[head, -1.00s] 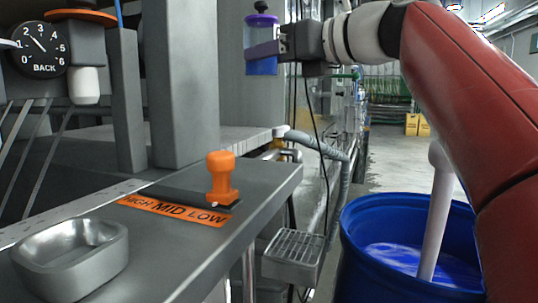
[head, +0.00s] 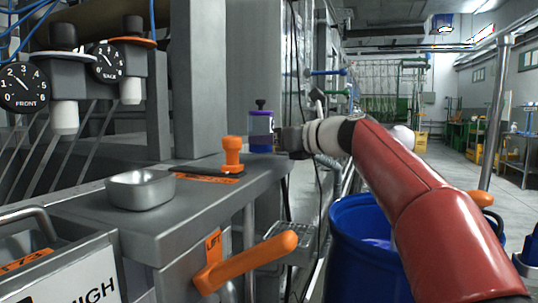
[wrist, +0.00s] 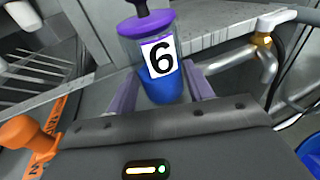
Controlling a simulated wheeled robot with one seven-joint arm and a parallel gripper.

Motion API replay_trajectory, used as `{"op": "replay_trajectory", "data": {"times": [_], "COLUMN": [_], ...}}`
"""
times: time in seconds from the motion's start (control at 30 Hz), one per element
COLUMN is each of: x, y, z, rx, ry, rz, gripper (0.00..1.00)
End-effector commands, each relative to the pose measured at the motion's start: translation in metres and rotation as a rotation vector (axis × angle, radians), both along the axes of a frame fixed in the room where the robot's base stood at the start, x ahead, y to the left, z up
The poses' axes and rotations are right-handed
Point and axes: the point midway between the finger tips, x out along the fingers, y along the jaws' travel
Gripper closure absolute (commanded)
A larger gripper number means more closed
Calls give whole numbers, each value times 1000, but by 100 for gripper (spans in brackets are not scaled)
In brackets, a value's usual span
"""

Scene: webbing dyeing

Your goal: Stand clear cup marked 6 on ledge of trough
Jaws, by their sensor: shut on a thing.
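The clear cup marked 6 (wrist: 162,58) holds blue liquid and has a purple lid with a dark knob. In the head view the cup (head: 261,126) is upright at the far right end of the grey metal ledge (head: 205,207). Its base is at about ledge height; I cannot tell whether it touches. My gripper (wrist: 160,92) is shut on the cup, one purple finger on each side. In the head view my gripper (head: 262,140) reaches it from the right.
An orange knob (head: 232,156) stands on the ledge beside the cup, by an orange label strip. A metal dish (head: 140,190) sits nearer. An orange lever (head: 246,262) juts from the front. A blue barrel (head: 355,245) stands below my arm.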

Motion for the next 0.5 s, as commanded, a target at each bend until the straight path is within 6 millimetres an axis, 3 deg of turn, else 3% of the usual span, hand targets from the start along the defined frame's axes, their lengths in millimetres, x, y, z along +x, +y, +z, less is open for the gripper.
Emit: {"op": "replay_trajectory", "data": {"times": [0.03, 0.47, 0.5], "x": [0, -1, -1], "y": [-1, -2, -2], "z": [-11, -12, -12], "rx": [1, 1, 0], "ry": [-1, -1, 0], "rz": [-1, -1, -1], "gripper": [77, 77, 45]}}
